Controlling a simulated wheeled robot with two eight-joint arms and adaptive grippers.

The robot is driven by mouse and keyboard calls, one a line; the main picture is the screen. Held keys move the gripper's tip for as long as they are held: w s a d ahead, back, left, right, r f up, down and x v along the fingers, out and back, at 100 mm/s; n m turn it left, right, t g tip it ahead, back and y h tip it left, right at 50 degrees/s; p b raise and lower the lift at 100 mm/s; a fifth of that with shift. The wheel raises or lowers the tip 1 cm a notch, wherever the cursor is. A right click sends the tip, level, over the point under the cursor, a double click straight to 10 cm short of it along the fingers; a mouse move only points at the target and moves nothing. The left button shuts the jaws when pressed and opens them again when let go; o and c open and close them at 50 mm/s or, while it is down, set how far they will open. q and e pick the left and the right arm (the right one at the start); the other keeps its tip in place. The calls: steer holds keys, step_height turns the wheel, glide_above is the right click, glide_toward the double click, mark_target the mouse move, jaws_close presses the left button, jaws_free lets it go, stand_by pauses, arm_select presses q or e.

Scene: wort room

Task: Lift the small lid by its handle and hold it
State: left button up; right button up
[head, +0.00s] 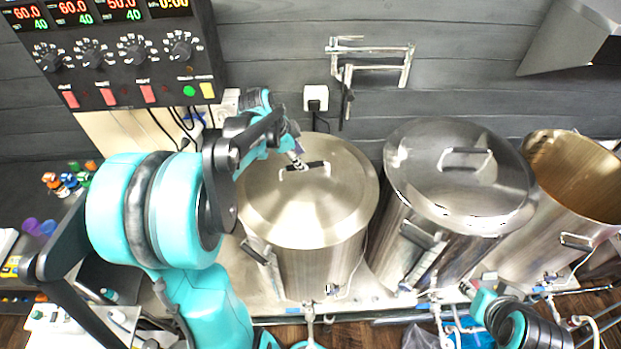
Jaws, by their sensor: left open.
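A round steel lid (300,210) covers the left kettle; it looks slightly smaller than the other lid. Its dark-topped bar handle (318,165) stands up near the lid's back part. My left gripper (299,163) is open, at the left end of this handle. Its fingertips are small here, and I cannot tell whether they touch the handle. A second steel lid (445,190) with a bar handle (467,151) covers the middle kettle. Part of my right arm shows at the lower right; I cannot make out its gripper.
The left kettle (312,272) and middle kettle (425,250) stand close together. An open kettle (580,180) with brownish contents stands at the right. A control panel (118,60) hangs at the upper left. A metal wall bracket (376,62) and an outlet (316,97) are behind the kettles.

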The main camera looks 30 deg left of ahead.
mark_target(305, 175)
arm_select(q)
steer(key=x, duration=0.6)
steer(key=shift+s+a+f, duration=0.1)
steer(key=shift+s+a, duration=0.05)
jaws_close()
